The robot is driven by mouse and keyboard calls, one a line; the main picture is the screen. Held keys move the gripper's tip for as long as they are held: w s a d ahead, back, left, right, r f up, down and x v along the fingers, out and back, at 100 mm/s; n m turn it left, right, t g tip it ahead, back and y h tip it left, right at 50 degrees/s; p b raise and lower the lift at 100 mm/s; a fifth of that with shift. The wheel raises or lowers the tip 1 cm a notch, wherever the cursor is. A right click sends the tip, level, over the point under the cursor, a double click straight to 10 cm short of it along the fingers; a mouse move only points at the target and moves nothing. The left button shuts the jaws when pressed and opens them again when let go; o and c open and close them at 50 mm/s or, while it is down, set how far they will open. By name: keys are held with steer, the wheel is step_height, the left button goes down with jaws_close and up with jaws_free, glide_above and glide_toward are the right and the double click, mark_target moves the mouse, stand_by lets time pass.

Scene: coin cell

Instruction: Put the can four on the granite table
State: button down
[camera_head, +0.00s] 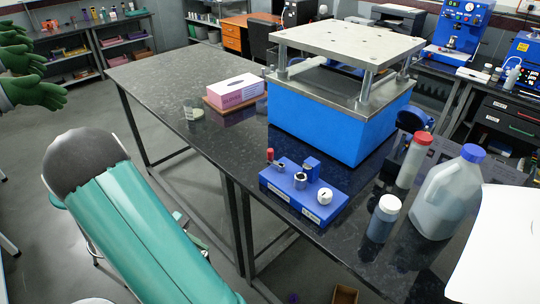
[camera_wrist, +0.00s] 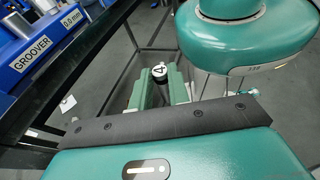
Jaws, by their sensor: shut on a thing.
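Can four (camera_wrist: 159,71) shows in the wrist view as a small can with a pale top and a dark mark like a 4. It is between the teal fingers of my gripper (camera_wrist: 159,92), which is shut on it. Much of the can's body is hidden by the fingers. The dark granite table (camera_head: 155,84) runs across the head view, and its edge is at the left in the wrist view. The gripper and can appear beside the table edge, over the grey floor. In the head view I cannot make out the gripper or the can.
The left part is clear.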

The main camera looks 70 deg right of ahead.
steer(key=s+d+r+n+t+h, duration=0.2)
steer(key=d+r+n+t+h, duration=0.2)
steer(key=d+r+n+h, duration=0.5)
steer(key=s+d+r+n+t+h, duration=0.2)
steer(key=d+r+n+t+h, duration=0.25)
steer(key=d+r, duration=0.8)
glide_above(241, 163)
step_height(241, 163, down, 11)
steer(key=shift+a+f+g+h, duration=0.1)
steer(key=shift+f+g+h, duration=0.15)
steer(key=shift+f, duration=1.25)
steer(key=c, duration=1.3)
jaws_free()
steer(key=shift+f, duration=0.1)
steer(key=shift+c, duration=0.2)
